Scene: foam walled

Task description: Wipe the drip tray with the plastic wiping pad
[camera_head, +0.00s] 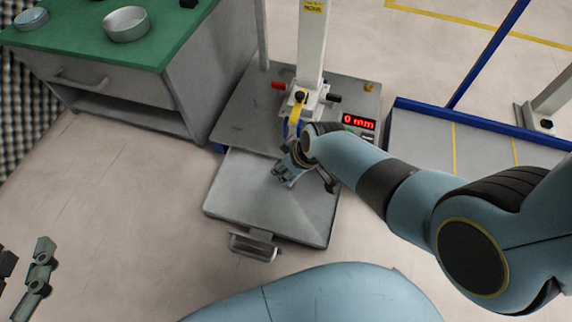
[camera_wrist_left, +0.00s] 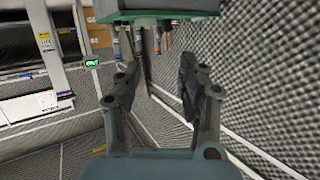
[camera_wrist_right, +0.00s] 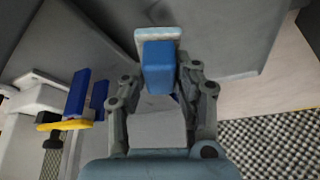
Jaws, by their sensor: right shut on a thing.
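The drip tray (camera_head: 295,215) is a flat grey tray with a front handle (camera_head: 254,245), below the middle of the head view. My right gripper (camera_head: 287,172) is low over its upper part. In the right wrist view my right gripper (camera_wrist_right: 160,82) is shut on the plastic wiping pad (camera_wrist_right: 158,66), a blue block with a pale base. I cannot tell whether the pad touches the tray. My left gripper (camera_wrist_left: 158,82) is open and empty. Part of it shows at the head view's lower left (camera_head: 35,278).
A grey machine base with a white column (camera_head: 312,45) and a red display (camera_head: 358,122) stands behind the tray. A blue-edged platform (camera_head: 425,145) is at right. The floor left of the tray is clear.

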